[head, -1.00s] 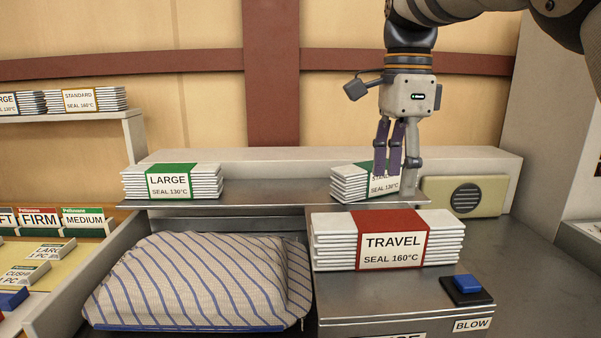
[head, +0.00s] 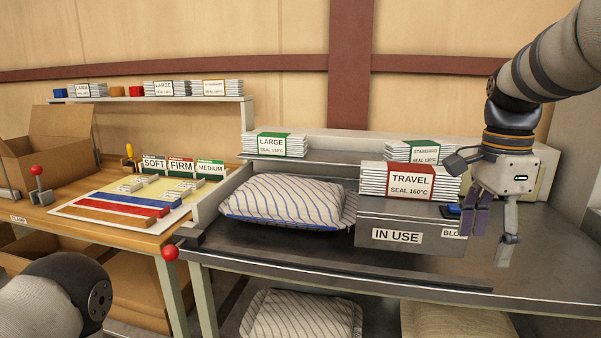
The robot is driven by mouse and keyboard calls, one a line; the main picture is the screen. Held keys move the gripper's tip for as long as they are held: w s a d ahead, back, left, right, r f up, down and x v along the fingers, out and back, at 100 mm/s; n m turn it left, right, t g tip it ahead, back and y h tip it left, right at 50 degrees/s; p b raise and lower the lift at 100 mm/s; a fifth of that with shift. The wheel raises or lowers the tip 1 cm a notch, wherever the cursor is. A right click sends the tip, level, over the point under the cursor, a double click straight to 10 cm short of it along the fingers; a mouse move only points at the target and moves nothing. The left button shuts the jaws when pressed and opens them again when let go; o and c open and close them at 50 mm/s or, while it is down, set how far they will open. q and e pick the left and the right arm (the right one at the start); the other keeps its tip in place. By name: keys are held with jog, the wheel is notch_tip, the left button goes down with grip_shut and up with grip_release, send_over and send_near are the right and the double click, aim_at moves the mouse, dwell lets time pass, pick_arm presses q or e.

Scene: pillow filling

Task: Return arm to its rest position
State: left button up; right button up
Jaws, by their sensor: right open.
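My right gripper (head: 488,232) hangs fingers down at the right of the head view, over the metal bench (head: 530,275). Its fingers are apart with nothing between them. It is in front of and right of the TRAVEL stack (head: 375,180), near the blue BLOW button (head: 451,210), which it partly hides; I cannot tell if they touch. Part of my left arm (head: 65,295) shows at the lower left, but its gripper is out of view. A striped pillow (head: 285,202) lies on the bench, left of the IN USE box (head: 370,237).
LARGE (head: 275,145) and STANDARD (head: 412,151) stacks sit on the raised shelf. A wooden table (head: 130,240) at left holds coloured strips, label cards and a cardboard box (head: 65,140). Another striped pillow (head: 300,315) is under the bench. A red-knobbed lever (head: 170,253) stands at the bench's left corner.

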notch_tip(320, 180, down, 15)
jog(key=d+n+g, duration=0.1)
jog(key=n, duration=0.2)
jog(key=s+f+n, duration=0.4)
jog(key=s+f, duration=0.5)
jog(key=f, duration=0.5)
jog(key=s+a+f+n, duration=0.2)
jog(key=s+f+n, duration=0.1)
jog(key=s, duration=0.6)
jog(key=s+a+f+n, duration=0.3)
jog(key=s+n, duration=0.1)
jog(key=s, duration=0.6)
jog(key=s+a+f+n, duration=0.2)
jog(key=s+f+n, duration=0.1)
jog(key=s, duration=0.6)
jog(key=shift+s+a+f+n+g+y, duration=0.2)
jog(key=shift+n+g+y, duration=0.15)
jog(key=shift+n, duration=0.25)
